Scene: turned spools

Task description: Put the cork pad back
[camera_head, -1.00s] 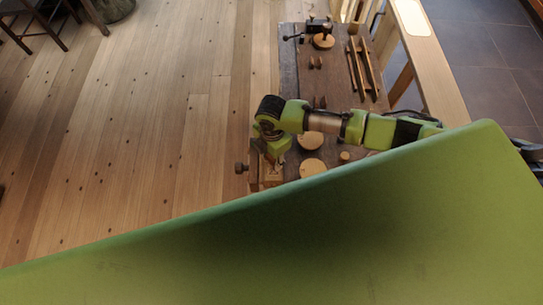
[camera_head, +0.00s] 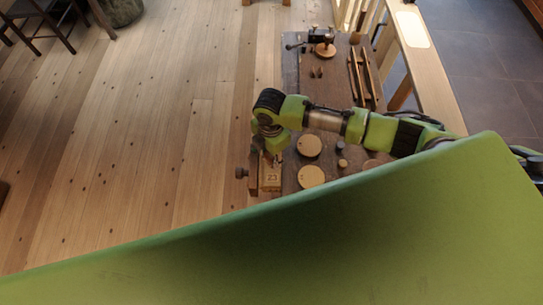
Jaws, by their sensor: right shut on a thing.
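My right arm reaches in from the right over the workbench (camera_head: 335,80). Two pale round discs that look like cork lie flat on the bench to the right of the gripper, a farther one (camera_head: 309,145) and a nearer one (camera_head: 311,177). I cannot tell which pad the task means. My left gripper is not in view.
A wooden vice with a dark knob (camera_head: 241,173) sticks out at the bench's left edge. Small turned pieces (camera_head: 341,163) stand near the discs. A device with a round wooden base (camera_head: 324,50) and long tools (camera_head: 362,72) lie at the far end. A green surface covers the foreground.

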